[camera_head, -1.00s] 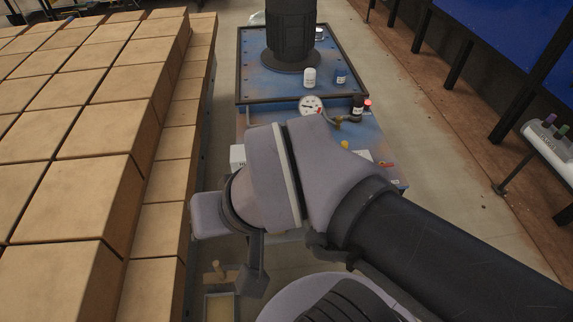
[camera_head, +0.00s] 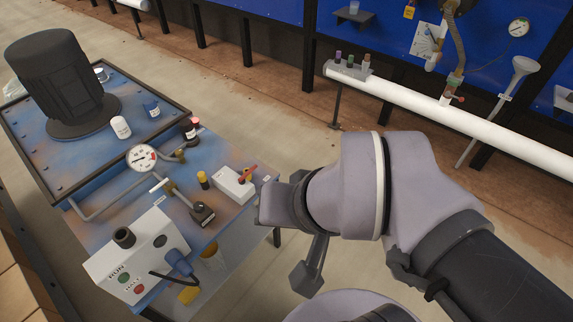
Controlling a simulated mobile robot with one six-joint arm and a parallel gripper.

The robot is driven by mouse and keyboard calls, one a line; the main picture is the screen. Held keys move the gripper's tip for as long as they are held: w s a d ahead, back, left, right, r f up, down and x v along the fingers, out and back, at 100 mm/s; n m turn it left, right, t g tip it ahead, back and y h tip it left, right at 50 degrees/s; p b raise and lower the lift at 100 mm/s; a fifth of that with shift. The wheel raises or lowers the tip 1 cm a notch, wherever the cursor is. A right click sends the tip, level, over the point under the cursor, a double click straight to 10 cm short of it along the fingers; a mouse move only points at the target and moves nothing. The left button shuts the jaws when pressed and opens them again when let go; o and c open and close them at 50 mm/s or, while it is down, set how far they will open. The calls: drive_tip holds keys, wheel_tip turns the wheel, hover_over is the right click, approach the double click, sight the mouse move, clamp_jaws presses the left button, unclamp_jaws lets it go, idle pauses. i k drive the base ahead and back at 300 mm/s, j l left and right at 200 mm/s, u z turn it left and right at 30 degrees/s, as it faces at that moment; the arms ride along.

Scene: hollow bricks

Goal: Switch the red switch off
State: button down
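A red lever-like switch (camera_head: 247,174) sits on a small white box (camera_head: 232,186) at the right edge of the blue worktable (camera_head: 105,207). A white control box (camera_head: 137,262) at the table's near end has a green button (camera_head: 124,278) and a red button (camera_head: 138,289). My gripper (camera_head: 308,272) is right of the table, apart from the switch and to its lower right. One dark finger-like part hangs down; the rest of the gripper is hidden by my wrist, so its opening cannot be judged.
A dark motor (camera_head: 59,80), white bottle (camera_head: 121,128), gauge (camera_head: 142,158) and small red light (camera_head: 195,122) are on the table. A white pipe (camera_head: 450,117) with a small valve runs along the right. Bare floor (camera_head: 285,135) lies between table and pipe.

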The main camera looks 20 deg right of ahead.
sight(242, 180)
drive_tip(key=i+z, duration=0.2)
drive_tip(key=z, duration=0.2)
drive_tip(key=i+j+z, duration=0.15)
drive_tip(key=z, duration=0.3)
drive_tip(key=i+j+z, duration=0.15)
drive_tip(key=z, duration=0.25)
